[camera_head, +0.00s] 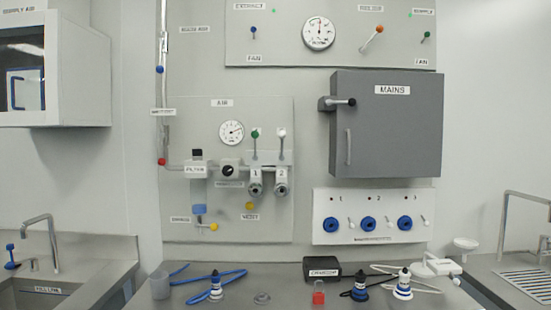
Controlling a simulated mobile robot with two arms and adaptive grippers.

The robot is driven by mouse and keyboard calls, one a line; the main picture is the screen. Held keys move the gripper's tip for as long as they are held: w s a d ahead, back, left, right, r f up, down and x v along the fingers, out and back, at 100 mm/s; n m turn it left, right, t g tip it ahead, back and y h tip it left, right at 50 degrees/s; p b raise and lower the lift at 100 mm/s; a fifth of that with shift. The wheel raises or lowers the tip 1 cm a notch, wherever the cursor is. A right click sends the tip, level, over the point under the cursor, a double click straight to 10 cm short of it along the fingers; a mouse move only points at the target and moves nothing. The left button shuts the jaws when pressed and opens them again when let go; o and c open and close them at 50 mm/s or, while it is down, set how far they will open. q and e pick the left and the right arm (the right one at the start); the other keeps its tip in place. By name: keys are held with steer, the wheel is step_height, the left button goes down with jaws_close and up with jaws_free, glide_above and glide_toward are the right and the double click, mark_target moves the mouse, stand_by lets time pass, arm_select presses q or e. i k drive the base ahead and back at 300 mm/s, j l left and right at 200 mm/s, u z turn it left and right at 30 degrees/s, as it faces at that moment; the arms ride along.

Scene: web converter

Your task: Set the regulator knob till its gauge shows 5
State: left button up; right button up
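On the panel marked AIR (222,103) there is a small round white gauge (231,132). Its needle seems to point to the right; the numbers are too small to read. Below the gauge, a black knob (229,170) sits on the horizontal pipe, with a small label under it that I cannot read clearly. It looks like the regulator knob. Neither of my grippers is in view, and nothing touches the knob or gauge.
Left of the knob is a filter (196,167); right are two valves marked 1 (255,178) and 2 (281,178). A grey MAINS box (387,123) juts out to the right. Below, the bench holds blue tubing (208,281), couplings and a black box (322,270).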

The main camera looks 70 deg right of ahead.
mark_target(227, 170)
steer(key=z, duration=2.05)
